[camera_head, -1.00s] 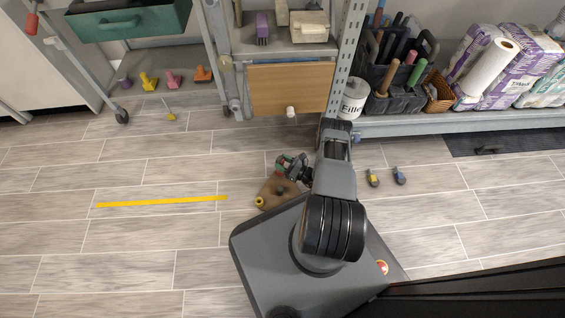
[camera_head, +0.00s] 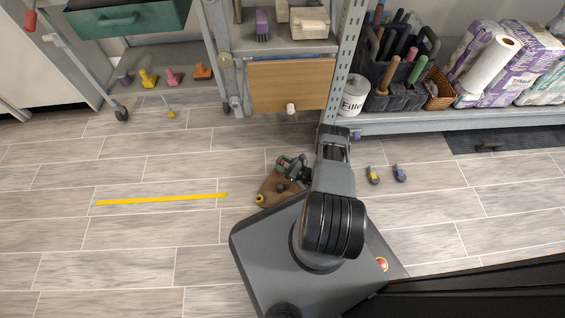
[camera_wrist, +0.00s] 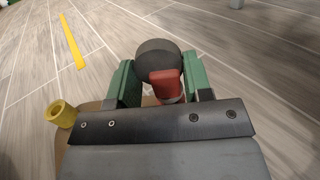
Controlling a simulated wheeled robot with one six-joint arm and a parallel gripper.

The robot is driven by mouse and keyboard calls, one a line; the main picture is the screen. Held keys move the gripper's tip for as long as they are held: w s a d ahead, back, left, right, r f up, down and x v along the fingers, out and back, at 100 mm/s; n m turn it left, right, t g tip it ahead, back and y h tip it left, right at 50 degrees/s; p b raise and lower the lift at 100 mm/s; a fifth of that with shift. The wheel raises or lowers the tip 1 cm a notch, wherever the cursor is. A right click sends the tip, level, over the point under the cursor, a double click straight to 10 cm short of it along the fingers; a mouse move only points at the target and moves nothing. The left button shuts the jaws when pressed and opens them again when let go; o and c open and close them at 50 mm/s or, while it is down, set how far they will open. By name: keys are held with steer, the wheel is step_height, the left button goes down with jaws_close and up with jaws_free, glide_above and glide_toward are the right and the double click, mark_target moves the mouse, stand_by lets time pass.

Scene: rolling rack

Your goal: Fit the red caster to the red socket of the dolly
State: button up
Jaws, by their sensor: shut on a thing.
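The red caster shows in the wrist view as a red body (camera_wrist: 166,84) with a dark round wheel (camera_wrist: 158,58) on its far side. My gripper (camera_wrist: 160,88) is shut on it, with a green finger on either side. The brown dolly (camera_head: 268,187) lies on the floor in the head view, with its yellow socket (camera_head: 260,198) at the lower left. In the wrist view the yellow socket (camera_wrist: 61,112) is at the left, beside a strip of the dolly (camera_wrist: 94,105). My gripper (camera_head: 289,163) is at the dolly's upper edge. The red socket cannot be made out.
A yellow caster (camera_head: 373,175) and a blue caster (camera_head: 400,173) stand on the floor to the right. A yellow tape strip (camera_head: 160,200) lies on open floor to the left. A wooden drawer (camera_head: 290,88) and a grey shelf (camera_head: 450,121) stand behind.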

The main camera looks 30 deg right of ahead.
steer(key=shift+f, duration=0.65)
steer(key=shift+f, duration=0.15)
steer(key=o, duration=1)
steer(key=shift+o, duration=0.2)
